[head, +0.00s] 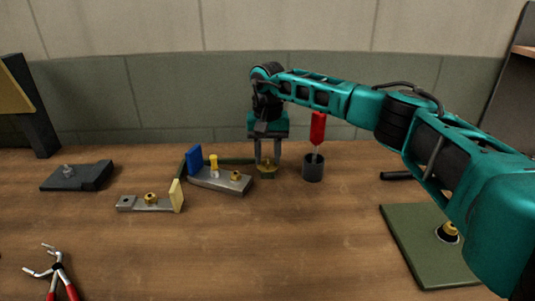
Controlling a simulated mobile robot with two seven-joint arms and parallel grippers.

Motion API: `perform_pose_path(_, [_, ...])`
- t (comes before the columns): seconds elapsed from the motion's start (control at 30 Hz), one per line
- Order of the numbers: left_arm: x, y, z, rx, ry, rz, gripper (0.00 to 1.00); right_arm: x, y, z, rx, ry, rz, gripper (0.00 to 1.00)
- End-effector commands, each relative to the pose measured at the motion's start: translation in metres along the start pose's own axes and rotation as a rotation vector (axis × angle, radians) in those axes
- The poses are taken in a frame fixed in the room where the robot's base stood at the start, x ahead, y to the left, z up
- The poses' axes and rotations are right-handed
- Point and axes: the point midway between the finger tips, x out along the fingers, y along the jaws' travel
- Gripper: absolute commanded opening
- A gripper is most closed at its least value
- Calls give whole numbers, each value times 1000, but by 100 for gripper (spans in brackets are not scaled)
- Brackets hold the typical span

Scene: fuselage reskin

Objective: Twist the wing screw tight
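My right gripper (267,163) points straight down at the back middle of the table, its two fingers apart. A small brass-coloured piece (267,170) is at the fingertips and looks like the wing screw. The fingers hide part of it, and I cannot tell whether they touch it. It seems to stand at the right end of a dark green strip (236,161). My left gripper is not in view.
Left of the gripper are a grey bracket (208,182) with a blue block (194,160), and a smaller grey bar (133,203). A red screwdriver (318,130) stands in a dark cup (313,170) close on the right. Pliers (57,271) lie front left. The front middle is clear.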

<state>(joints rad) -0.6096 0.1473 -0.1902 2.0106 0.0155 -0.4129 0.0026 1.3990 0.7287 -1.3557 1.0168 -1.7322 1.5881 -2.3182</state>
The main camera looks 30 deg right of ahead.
Motion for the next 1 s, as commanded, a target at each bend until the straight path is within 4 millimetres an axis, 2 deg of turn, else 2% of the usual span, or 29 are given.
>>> perform_pose_path(0.17, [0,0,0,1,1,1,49,0,0,0,0,0,0,36])
perform_pose_path(0.53, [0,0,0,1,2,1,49,0,0,0,0,0,0,0])
perform_pose_path(1.0, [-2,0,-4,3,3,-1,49,-2,0,0,46,-1,0,0])
